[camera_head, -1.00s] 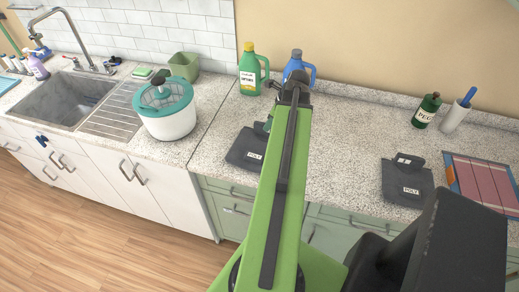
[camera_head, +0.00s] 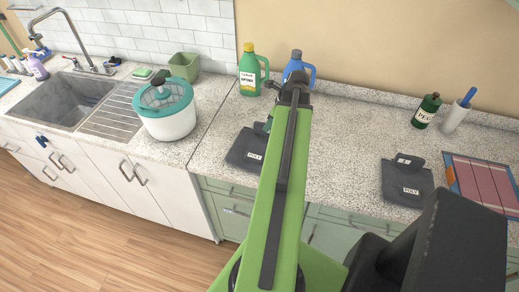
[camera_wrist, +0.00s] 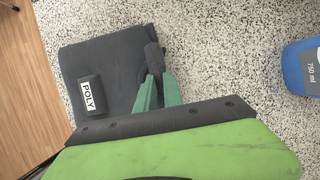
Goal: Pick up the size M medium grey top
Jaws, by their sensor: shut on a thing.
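A dark grey folded top (camera_head: 246,150) with a white POLY label lies on the speckled counter, left of my arm. It also shows in the wrist view (camera_wrist: 105,65), where my gripper (camera_wrist: 157,88) has its green fingers shut on a raised fold at its right side. The rest of the top lies flat on the counter. A second dark grey top (camera_head: 408,188) with a POLY label lies on the counter to the right, apart from my gripper. I cannot read a size on either top. My arm hides part of the held top in the head view.
A yellow-labelled green bottle (camera_head: 249,72) and a blue bottle (camera_head: 297,66) stand behind my gripper. A white and teal spinner (camera_head: 166,112) stands left, by the sink (camera_head: 65,100). A dark green bottle (camera_head: 427,110) and a pink board (camera_head: 485,180) are right. The middle counter is clear.

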